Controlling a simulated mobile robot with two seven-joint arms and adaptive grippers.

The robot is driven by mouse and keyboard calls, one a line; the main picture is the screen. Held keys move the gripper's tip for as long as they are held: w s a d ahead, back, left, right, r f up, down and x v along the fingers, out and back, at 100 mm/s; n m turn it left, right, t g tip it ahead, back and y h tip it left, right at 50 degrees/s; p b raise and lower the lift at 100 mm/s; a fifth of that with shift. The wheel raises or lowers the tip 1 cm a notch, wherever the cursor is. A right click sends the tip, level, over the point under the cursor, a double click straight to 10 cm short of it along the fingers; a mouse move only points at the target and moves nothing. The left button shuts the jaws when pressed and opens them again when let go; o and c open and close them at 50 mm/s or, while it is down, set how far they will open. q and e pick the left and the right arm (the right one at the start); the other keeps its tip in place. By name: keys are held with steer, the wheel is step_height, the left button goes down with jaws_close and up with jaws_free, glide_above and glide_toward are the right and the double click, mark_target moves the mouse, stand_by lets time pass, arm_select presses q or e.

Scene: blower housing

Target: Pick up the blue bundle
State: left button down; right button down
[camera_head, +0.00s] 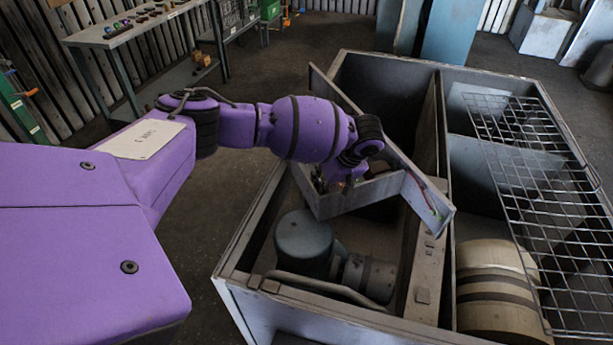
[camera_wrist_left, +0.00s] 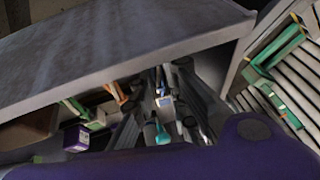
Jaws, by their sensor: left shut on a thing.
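My purple left arm reaches in from the left in the head view. Its gripper (camera_head: 328,182) is low behind the near wall of a tilted grey open tray (camera_head: 360,194), and its fingertips are mostly hidden. In the left wrist view the dark fingers (camera_wrist_left: 160,115) are close together, with small blue and teal patches showing between them. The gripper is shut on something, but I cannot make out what. I cannot clearly identify the blue bundle in either view. My right gripper is not in view.
The tray sits over a large grey housing (camera_head: 232,262) holding a motor-like part (camera_head: 303,240) and a wooden drum (camera_head: 495,290). A wire rack (camera_head: 545,190) covers its right side. A grey panel (camera_wrist_left: 120,50) fills the upper left wrist view. A workbench (camera_head: 135,25) stands far left.

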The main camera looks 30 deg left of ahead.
arm_select(q)
steer(key=shift+w+d, duration=0.1)
steer(key=shift+d, duration=0.05)
step_height(320, 180, up, 10)
steer(key=p, duration=0.1)
steer(key=s+d+r+m+t+h, duration=0.2)
steer(key=s+d+r+m+t, duration=0.1)
steer(key=s+d+r+m, duration=0.6)
steer(key=d+m, duration=0.1)
steer(key=d, duration=0.1)
steer(key=shift+d+r+t+h, duration=0.15)
steer(key=shift+d+t+h, duration=0.15)
steer(key=shift+d, duration=0.05)
steer(key=shift+s, duration=0.1)
